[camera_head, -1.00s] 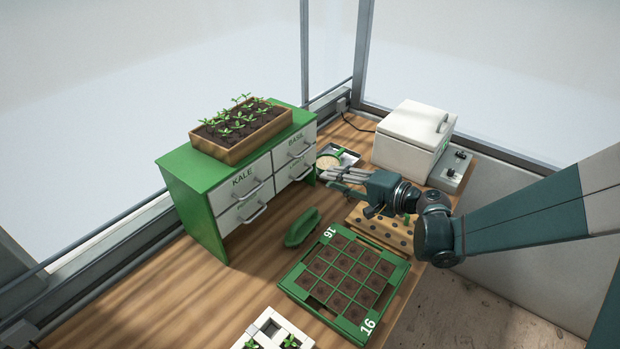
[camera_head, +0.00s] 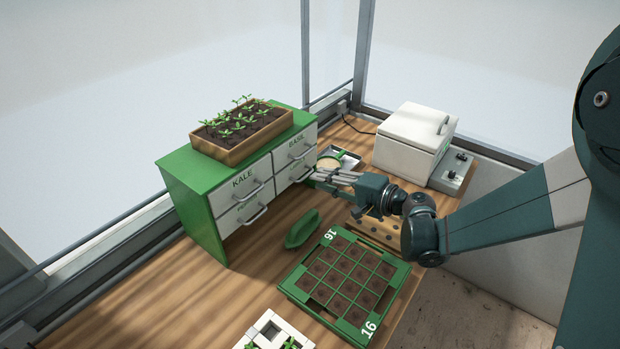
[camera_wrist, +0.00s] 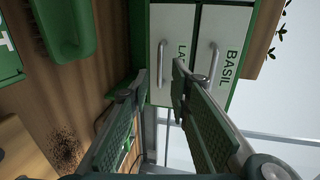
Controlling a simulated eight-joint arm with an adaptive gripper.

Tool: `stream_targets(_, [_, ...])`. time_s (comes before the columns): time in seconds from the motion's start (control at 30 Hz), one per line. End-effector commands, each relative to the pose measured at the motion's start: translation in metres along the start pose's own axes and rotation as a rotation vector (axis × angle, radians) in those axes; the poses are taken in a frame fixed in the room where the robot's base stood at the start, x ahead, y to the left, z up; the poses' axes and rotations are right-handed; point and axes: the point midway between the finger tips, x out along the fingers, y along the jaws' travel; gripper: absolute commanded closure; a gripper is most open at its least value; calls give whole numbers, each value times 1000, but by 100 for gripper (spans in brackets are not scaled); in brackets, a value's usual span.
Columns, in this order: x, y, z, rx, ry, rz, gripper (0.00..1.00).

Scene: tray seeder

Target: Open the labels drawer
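The labels drawer (camera_wrist: 172,30) is the lower right white drawer of a green cabinet (camera_head: 207,228). It looks shut. Its label reads "LA" in the wrist view, with the rest hidden by a finger. Its grey bar handle (camera_wrist: 161,57) stands between my fingertips in the wrist view. My gripper (camera_wrist: 160,70) is open, with one finger on each side of the handle; whether they touch it I cannot tell. In the head view my gripper (camera_head: 315,175) is at the right front of the cabinet, by the lower right drawer.
The basil drawer (camera_wrist: 225,75) is above, kale drawer (camera_head: 240,190) to the left; both look shut. A seedling box (camera_head: 228,152) tops the cabinet. A green scoop-like object (camera_head: 302,229) and a seed tray (camera_head: 400,285) lie in front. A white lidded box (camera_head: 405,150) stands right.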

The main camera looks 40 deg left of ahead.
Motion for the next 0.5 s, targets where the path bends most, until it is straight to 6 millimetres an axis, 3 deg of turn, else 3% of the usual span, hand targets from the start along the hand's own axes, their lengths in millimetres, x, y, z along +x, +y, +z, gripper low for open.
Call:
stream_targets(0.3, [38, 1, 1, -1, -2, 0, 79])
stream_targets(0.5, [52, 0, 0, -1, 0, 0, 79])
